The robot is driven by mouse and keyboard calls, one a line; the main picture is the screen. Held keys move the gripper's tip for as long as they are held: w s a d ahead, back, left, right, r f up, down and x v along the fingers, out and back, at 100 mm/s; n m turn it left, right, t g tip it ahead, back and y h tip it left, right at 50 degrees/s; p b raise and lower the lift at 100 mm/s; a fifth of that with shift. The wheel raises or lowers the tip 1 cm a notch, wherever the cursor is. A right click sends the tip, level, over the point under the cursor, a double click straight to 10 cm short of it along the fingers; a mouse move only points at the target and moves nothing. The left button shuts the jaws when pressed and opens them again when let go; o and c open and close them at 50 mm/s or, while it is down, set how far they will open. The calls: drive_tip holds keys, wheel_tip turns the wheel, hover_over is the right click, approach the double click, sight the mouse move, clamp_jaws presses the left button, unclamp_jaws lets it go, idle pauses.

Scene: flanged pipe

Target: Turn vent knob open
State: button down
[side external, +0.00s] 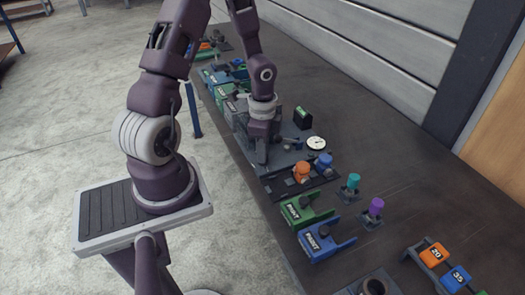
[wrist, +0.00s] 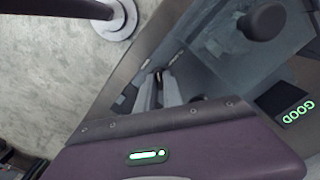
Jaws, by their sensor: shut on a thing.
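My gripper (side external: 260,152) points down over the grey flanged-pipe fixture (side external: 287,156) on the bench. In the wrist view its two fingers (wrist: 158,88) are close together, shut on a small dark piece (wrist: 158,73) at their tips. This piece is at the place of the vent knob, but it is mostly hidden by the fingers, so its turn angle cannot be read. In the side view the gripper covers it. A larger round black knob (wrist: 262,22) stands apart from the fingers. A black display reading GOOD in green (wrist: 290,105) is on the fixture.
A white dial gauge (side external: 316,144) and a black box with a green edge (side external: 303,117) stand close right of my gripper. Orange (side external: 302,172) and blue (side external: 321,162) parts sit just in front. Green (side external: 305,212) and blue (side external: 322,242) PRINT stations are nearer.

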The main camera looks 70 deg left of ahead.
drive_tip(key=n, duration=0.3)
drive_tip(key=shift+n, duration=0.3)
drive_tip(key=shift+w+n, duration=0.1)
drive_tip(key=shift+n, duration=1.7)
drive_tip(key=c, duration=1.5)
unclamp_jaws()
wheel_tip(320, 180, up, 7)
drive_tip(key=shift+r, duration=0.1)
